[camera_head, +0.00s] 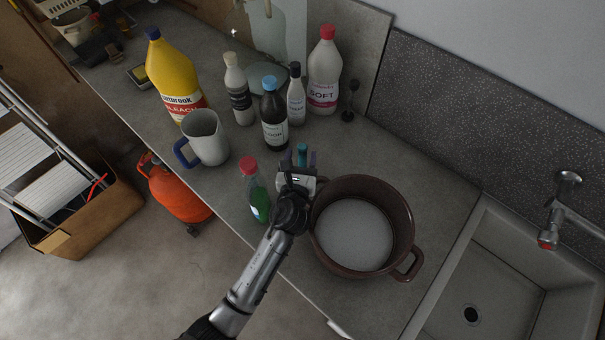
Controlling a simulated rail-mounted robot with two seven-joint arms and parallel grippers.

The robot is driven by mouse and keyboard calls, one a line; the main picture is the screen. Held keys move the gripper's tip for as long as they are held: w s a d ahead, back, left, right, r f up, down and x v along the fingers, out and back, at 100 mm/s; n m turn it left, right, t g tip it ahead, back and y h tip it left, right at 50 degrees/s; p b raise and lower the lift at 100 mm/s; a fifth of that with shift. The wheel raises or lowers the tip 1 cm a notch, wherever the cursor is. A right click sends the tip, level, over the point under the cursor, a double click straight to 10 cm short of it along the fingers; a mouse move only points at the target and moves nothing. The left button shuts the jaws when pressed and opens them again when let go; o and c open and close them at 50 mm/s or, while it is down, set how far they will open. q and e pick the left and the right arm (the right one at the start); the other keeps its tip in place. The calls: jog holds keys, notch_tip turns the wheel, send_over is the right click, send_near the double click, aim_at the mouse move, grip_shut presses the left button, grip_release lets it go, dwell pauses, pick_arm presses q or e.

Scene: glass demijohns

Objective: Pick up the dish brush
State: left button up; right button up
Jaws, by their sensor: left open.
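My left gripper (300,159) is open above the counter, just left of the brown pot. Its two dark fingertips point toward the back wall. A small teal, upright-looking piece (302,149) shows between the fingertips. It may be the handle of the dish brush, but the rest of it is hidden by the gripper, and I cannot tell whether the fingers touch it. No brush head or bristles can be made out. My right gripper is not in view.
The brown pot (406,219) stands close on the right, before the sink (480,262). A green bottle with a red cap (258,191) is close on the left. A mug (208,143), bleach bottle (173,75), blue-capped bottle (273,117) and softener bottle (325,72) stand behind.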

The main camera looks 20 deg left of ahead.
pick_arm(q)
jog(key=shift+w+a, duration=0.1)
jog(key=shift+w, duration=0.2)
jog(key=shift+x, duration=2.25)
